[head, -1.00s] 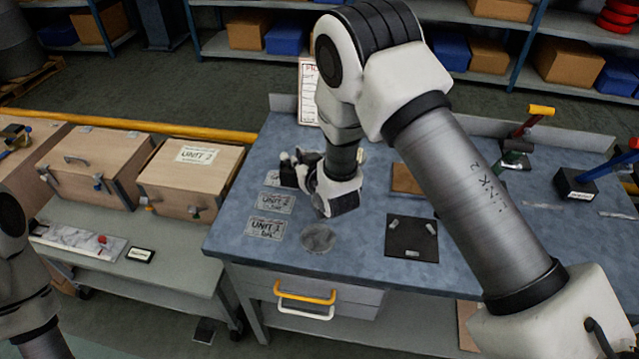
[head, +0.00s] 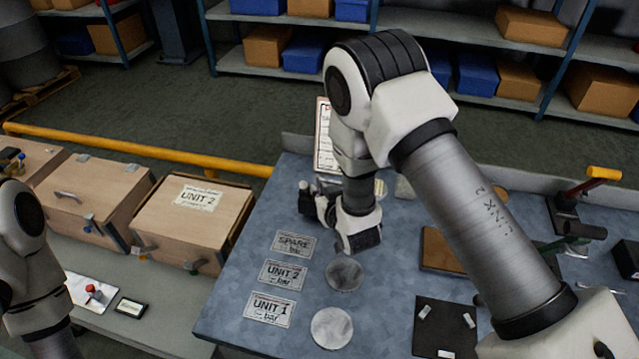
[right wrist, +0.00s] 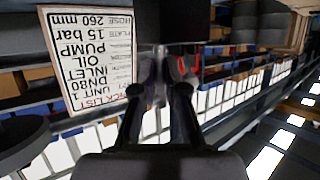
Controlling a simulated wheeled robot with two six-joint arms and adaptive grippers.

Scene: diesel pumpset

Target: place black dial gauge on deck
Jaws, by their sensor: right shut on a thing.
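My right gripper (head: 312,203) is over the bench at the back, beyond the round grey discs, partly hidden by its own wrist. In the right wrist view its fingers (right wrist: 160,85) are closed together on a dark, blocky thing (right wrist: 172,22) at the top edge, which I take to be the black dial gauge; its dial face is not visible. The held thing is hard to make out in the head view. I cannot identify the deck with certainty. My left arm shows at the left edge; its gripper is out of view.
Labels SPARE (head: 294,244), UNIT 2 (head: 283,275) and UNIT 1 (head: 270,309) lie on the blue bench (head: 235,322). Grey discs (head: 344,274) (head: 331,327) lie beside the two unit labels. A pick list (head: 325,140) stands behind the gripper. A UNIT 2 crate (head: 190,225) is left.

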